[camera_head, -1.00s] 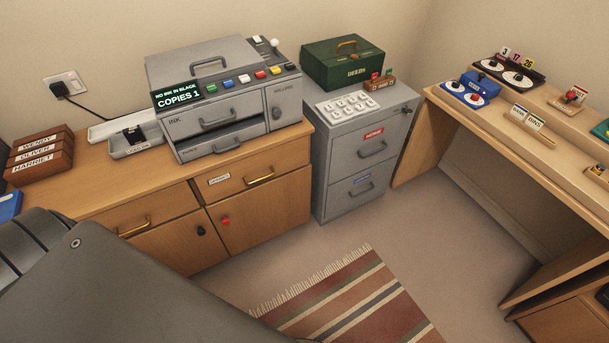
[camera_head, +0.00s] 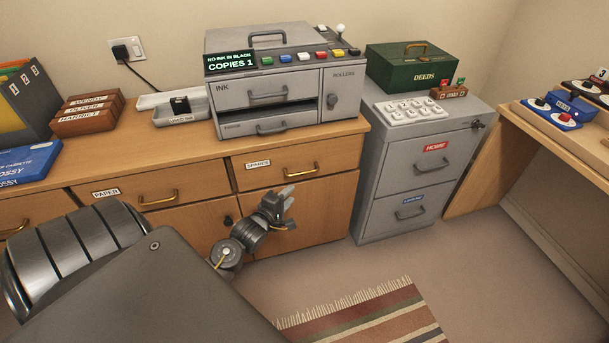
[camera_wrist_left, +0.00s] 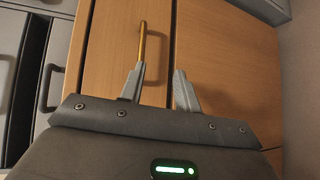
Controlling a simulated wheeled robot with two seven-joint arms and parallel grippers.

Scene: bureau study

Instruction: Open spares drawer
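The spares drawer (camera_head: 276,173) is a shut wooden front under the printer, with a "SPARES" label (camera_head: 258,164) and a brass bar handle (camera_head: 301,170). My left gripper (camera_head: 288,190) is in front of the cabinet, just below and a little left of that handle in the head view. In the left wrist view its two grey fingers (camera_wrist_left: 159,84) are apart with nothing between them. The brass handle (camera_wrist_left: 142,45) there lies beyond the fingertips, nearly in line with the left-hand finger. I see no contact with it. My right gripper is out of view.
The grey printer (camera_head: 285,85) stands on the cabinet top above. The paper drawer (camera_head: 160,185) is to the left, cupboard doors are below. A grey filing cabinet (camera_head: 418,165) stands close on the right. Striped rug (camera_head: 370,315) and open floor lie in front.

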